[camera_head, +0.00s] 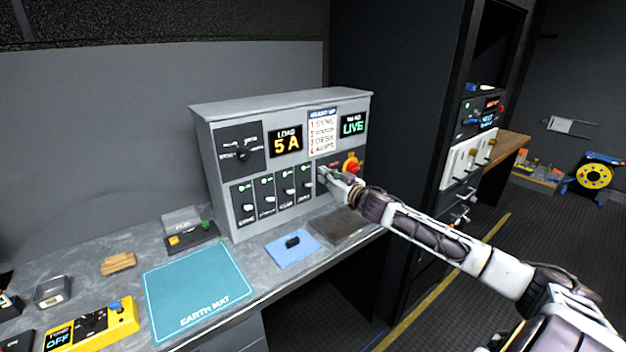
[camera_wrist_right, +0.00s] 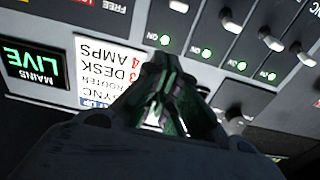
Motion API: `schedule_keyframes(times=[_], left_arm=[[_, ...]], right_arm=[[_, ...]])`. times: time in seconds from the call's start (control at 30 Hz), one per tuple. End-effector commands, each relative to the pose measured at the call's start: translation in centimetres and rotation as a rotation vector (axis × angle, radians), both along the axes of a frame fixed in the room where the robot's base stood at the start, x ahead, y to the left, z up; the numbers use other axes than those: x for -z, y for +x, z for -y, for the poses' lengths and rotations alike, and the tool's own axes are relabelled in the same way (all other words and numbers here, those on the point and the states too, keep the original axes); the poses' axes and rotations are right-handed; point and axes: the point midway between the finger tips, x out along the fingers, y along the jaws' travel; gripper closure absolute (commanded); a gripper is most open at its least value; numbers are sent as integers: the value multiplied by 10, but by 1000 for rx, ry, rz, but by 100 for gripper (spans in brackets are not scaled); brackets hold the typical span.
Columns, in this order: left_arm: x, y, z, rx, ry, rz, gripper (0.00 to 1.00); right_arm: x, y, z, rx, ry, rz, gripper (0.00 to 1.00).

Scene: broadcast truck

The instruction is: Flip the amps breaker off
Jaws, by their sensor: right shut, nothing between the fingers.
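The amps breaker (camera_head: 306,184) is the rightmost of the breakers along the lower front of the grey power cabinet. In the right wrist view, which is turned upside down, its pale lever (camera_wrist_right: 179,6) is at the top edge and its green light (camera_wrist_right: 165,40) is lit. My right gripper (camera_head: 323,174) is shut and empty, just right of this breaker at the cabinet's face. In the wrist view its fingertips (camera_wrist_right: 167,60) appear close to the green light; I cannot tell whether they touch the panel. My left gripper is not in view.
The load display (camera_head: 286,142) reads 5 A and the mains display (camera_head: 353,125) reads LIVE. Other breakers (camera_head: 268,199) stand close to the left, with green lights. A red knob (camera_head: 353,168) sits right of the gripper. A blue pad (camera_head: 293,249) and earth mat (camera_head: 199,288) lie below.

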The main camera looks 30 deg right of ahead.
Motion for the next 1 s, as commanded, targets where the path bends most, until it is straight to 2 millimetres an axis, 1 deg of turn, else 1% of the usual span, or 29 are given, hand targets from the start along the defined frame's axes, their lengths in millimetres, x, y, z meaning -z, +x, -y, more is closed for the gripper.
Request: schedule_keyframes(times=[0.03,0.77,0.9,1.0], left_arm=[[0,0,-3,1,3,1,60],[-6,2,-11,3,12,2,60],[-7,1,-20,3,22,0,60],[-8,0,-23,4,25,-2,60]], right_arm=[[-1,2,0,0,0,1,100],[-1,31,-2,0,0,1,100],[-1,37,-2,1,1,1,100],[-1,41,-3,1,2,1,100]])
